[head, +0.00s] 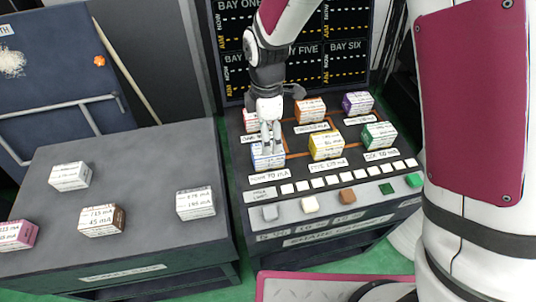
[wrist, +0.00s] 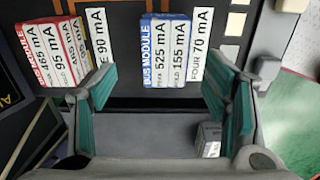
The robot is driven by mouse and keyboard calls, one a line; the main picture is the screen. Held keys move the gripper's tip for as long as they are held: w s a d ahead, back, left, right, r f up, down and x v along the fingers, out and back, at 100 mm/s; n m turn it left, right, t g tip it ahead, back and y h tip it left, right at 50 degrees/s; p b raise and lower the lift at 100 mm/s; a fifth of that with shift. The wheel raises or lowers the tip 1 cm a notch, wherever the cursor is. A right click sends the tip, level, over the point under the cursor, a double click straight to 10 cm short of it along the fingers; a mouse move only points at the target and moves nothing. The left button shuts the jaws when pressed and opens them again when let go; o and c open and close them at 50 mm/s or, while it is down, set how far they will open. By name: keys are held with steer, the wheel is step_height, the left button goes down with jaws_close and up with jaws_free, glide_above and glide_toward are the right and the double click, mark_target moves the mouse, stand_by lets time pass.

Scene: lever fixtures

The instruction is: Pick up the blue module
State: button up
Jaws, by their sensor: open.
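The blue module (head: 268,157) stands upright in the front left bay of the dark panel (head: 240,168), by the label "FOUR 70 mA" (wrist: 200,44). In the wrist view the blue module (wrist: 165,50) reads 525 mA and HOLD 155 mA. My gripper (head: 270,142) is over the blue module in the head view and covers part of its back. In the wrist view my gripper (wrist: 158,85) is open, with teal pads apart and nothing held between them. The blue module shows beyond the fingertips; I cannot tell whether they touch it.
Red (head: 252,117), orange (head: 310,110), purple (head: 357,103), yellow (head: 326,145) and green (head: 379,135) modules stand close by on the panel. A grey table (head: 140,190) at left carries several modules. Buttons line the panel's front. A board (head: 325,60) rises behind.

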steer(key=f, duration=0.2)
steer(key=f+b, duration=0.1)
steer(key=f, duration=0.3)
steer(key=shift+s+d+f+b, duration=0.15)
steer(key=shift+s+f+b, duration=0.1)
steer(key=shift+b, duration=0.15)
steer(key=shift+r, duration=0.1)
steer(key=c, duration=1.3)
